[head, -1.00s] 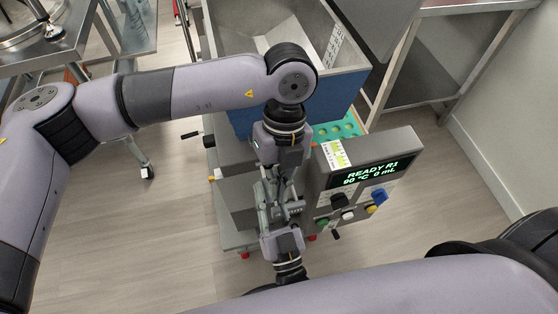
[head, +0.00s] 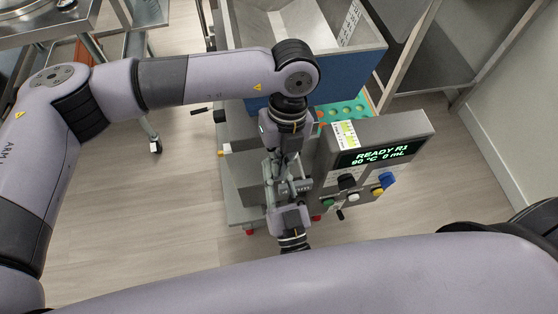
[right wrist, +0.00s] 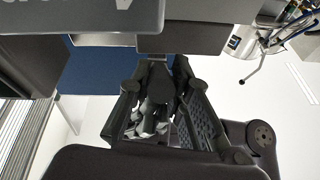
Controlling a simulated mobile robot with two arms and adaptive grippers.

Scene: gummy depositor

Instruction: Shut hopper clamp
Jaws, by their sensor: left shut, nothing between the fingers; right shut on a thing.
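The depositor's hopper (head: 352,68) is a steel bin with a blue front, at the top middle of the head view. My left gripper (head: 277,163) points down in front of the machine, its fingers shut and empty. My right gripper (head: 281,186) comes up from below and meets it almost tip to tip. In the right wrist view, the fingers of my right gripper (right wrist: 150,118) are closed around a small grey metal piece, apparently part of the hopper clamp. The two grippers hide most of the clamp, so I cannot tell its position.
A control box (head: 385,150) reading READY R1 stands just right of the grippers, with several knobs below its screen. A green tray (head: 343,110) lies under the hopper. Steel tables (head: 70,35) stand at the left and upper right.

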